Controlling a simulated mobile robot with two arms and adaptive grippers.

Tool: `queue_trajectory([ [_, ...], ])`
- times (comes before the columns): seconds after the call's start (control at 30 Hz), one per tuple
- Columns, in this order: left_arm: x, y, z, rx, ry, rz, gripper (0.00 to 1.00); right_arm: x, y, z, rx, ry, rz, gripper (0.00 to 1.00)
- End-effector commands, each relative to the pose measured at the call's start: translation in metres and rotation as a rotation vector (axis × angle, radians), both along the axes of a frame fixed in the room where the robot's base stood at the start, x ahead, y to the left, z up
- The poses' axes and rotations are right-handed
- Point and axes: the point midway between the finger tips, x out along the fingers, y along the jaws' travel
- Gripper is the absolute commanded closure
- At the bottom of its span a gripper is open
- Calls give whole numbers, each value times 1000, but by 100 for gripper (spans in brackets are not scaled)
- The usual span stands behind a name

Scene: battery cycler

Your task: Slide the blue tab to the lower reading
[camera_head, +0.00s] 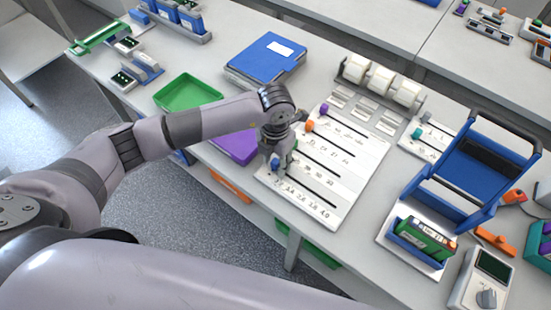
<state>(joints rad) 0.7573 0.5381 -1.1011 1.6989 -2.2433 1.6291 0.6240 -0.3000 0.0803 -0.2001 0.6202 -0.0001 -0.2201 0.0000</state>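The white slider board (350,188) lies on the bench, with several dark slots and printed number rows. The blue tab (275,163) is at the left end of the slot nearest the bench's front edge. That slot's printed numbers rise to the right, ending in about 4.0. My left gripper (276,158) points down at the blue tab, with its fingers at or beside it. The fingers are small and partly hidden, so I cannot tell whether they grip it. An orange tab (309,126) and a purple tab (323,109) sit at the left ends of farther slots. My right gripper is not in view.
A purple tray (236,149) and a green tray (187,93) lie left of the board. A blue binder (266,57) lies behind. Label rolls (382,80) stand at the board's far edge. A blue cycler fixture (470,170) and a meter (481,280) stand at right.

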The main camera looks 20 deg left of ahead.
Motion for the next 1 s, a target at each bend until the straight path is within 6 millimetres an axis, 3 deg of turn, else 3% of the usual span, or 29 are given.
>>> queue_trajectory([
  [0.1,0,0,0,0,0,0,63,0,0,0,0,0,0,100],
  [0.67,0,0,1,0,0,0,100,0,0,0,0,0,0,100],
  [1.0,0,0,1,0,0,0,100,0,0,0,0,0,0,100],
])
